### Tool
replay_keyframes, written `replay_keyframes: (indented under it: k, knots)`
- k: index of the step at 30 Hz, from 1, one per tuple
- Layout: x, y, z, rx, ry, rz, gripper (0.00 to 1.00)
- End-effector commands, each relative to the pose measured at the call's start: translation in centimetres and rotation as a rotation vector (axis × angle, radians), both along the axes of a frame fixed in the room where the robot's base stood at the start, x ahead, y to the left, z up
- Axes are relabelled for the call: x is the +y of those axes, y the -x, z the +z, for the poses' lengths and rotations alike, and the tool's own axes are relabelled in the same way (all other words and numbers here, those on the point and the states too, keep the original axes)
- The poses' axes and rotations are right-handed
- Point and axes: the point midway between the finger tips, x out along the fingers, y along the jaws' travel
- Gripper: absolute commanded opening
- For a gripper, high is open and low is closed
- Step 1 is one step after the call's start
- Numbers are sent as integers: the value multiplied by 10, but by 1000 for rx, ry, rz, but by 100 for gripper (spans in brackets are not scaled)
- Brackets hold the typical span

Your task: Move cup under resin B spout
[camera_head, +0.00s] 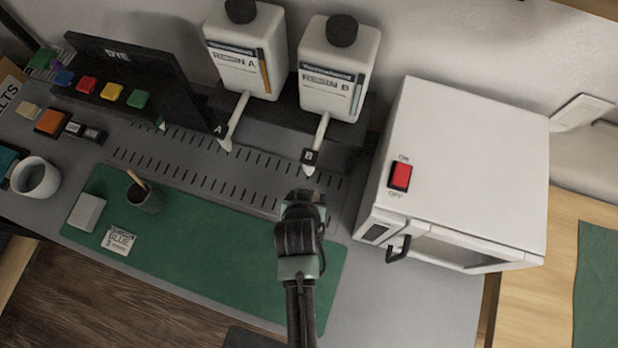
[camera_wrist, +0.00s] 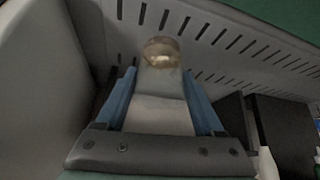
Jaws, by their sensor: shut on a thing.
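My gripper (camera_head: 304,198) is just below and in front of the resin B spout (camera_head: 314,150), close to its tip. The resin B bottle (camera_head: 337,75) stands upright above on its dark stand. In the wrist view my gripper (camera_wrist: 160,78) has its two blue fingers on either side of a small clear cup (camera_wrist: 162,50), with a pale golden tint inside. The cup is held over or near the slotted grey surface; the exact gap cannot be told. In the head view the gripper hides the cup, so its alignment with the spout tip is unclear.
Resin A bottle (camera_head: 245,55) and its spout (camera_head: 236,122) are to the left. A white oven (camera_head: 465,150) with a red switch stands close on the right.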

Motion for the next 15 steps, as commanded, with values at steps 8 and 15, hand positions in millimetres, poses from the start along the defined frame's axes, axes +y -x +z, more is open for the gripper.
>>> replay_keyframes:
  k: [8,15]
  knots:
    - [-3,-23,-11,-2,0,-1,14]
    - [-5,-35,-25,0,-1,-1,14]
